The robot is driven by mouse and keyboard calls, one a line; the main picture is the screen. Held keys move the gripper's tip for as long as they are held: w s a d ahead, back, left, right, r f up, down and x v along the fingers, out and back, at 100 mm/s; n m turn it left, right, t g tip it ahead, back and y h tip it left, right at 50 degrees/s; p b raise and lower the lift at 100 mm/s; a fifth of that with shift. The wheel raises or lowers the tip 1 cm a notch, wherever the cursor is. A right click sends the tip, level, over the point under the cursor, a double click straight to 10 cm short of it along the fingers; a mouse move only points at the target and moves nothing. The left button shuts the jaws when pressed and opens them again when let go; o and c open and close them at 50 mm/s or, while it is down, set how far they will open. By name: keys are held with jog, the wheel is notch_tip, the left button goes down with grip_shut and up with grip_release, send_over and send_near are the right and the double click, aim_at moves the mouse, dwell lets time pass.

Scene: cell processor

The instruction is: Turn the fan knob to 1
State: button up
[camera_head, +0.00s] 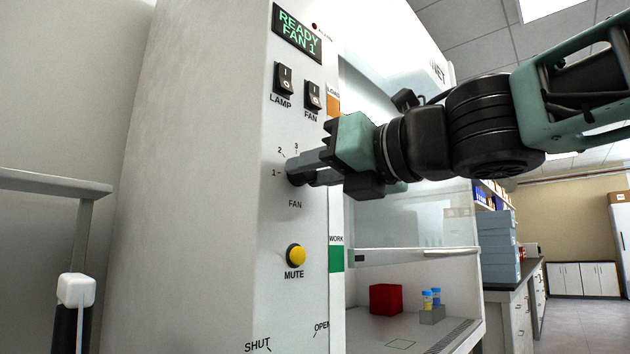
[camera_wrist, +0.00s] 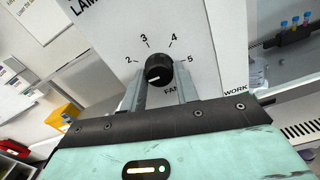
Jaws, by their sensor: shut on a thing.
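The fan knob (camera_wrist: 158,67) is round and black, with a pale mark on its lower face. In the wrist view it sits between the two fingers of my gripper (camera_wrist: 160,73), with the numbers 2, 3, 4 and 5 around it. The 1 is hidden there. In the head view my gripper (camera_head: 300,167) reaches in from the right and is shut on the knob (camera_head: 293,177), which is mostly covered. The 1, 2 and 3 marks show left of and above it. The display (camera_head: 297,33) reads READY FAN 1.
The LAMP switch (camera_head: 284,79) and FAN switch (camera_head: 313,96) are above the knob; the yellow MUTE button (camera_head: 296,255) is below. The cabinet's work area on the right holds a red box (camera_head: 386,299) and a rack (camera_head: 432,315) with blue-capped tubes.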

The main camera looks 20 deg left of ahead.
jog(key=shift+f+n+b, duration=0.2)
jog(key=shift+n+b, duration=0.2)
jog(key=shift+n, duration=0.7)
jog(key=o, duration=1)
jog(key=shift+r, duration=0.1)
jog(key=shift+c, duration=0.2)
jog(key=b+v, duration=1.1)
jog(key=v, duration=0.6)
